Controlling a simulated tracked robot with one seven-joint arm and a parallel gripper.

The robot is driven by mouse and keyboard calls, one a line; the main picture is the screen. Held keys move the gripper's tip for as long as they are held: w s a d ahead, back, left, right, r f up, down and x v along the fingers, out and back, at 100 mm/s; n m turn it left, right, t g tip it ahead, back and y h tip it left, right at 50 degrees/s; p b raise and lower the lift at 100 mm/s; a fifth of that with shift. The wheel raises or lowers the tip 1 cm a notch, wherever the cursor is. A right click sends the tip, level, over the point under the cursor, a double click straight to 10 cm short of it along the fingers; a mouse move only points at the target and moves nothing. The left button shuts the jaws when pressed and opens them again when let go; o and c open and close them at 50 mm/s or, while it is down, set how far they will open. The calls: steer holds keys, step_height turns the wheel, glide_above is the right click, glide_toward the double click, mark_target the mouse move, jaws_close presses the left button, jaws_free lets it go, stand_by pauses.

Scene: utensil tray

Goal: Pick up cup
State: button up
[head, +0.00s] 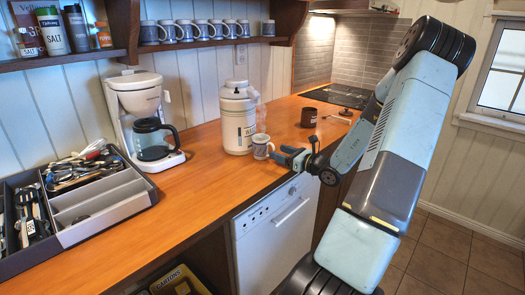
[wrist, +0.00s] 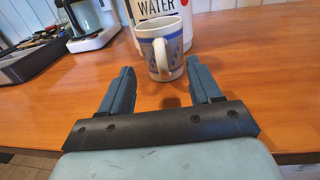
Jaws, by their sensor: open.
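A white cup with blue markings (head: 262,147) stands upright on the wooden counter, in front of the white water container. My gripper (head: 285,158) is at the counter's front edge, low, to the right of the cup in the head view. In the wrist view my gripper (wrist: 158,80) is open, with a finger on each side and bare counter between them.
The water container (head: 238,118) stands right behind the cup. A coffee maker (head: 145,120) and a utensil tray (head: 105,205) are to the left. Several mugs (head: 190,31) line the shelf. The counter's front middle is clear.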

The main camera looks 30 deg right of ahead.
mark_target(273, 149)
steer(key=x, duration=0.4)
steer(key=shift+w+d, duration=0.1)
steer(key=shift+w, duration=0.15)
steer(key=shift+c, duration=0.2)
jaws_close()
stand_by(0.3)
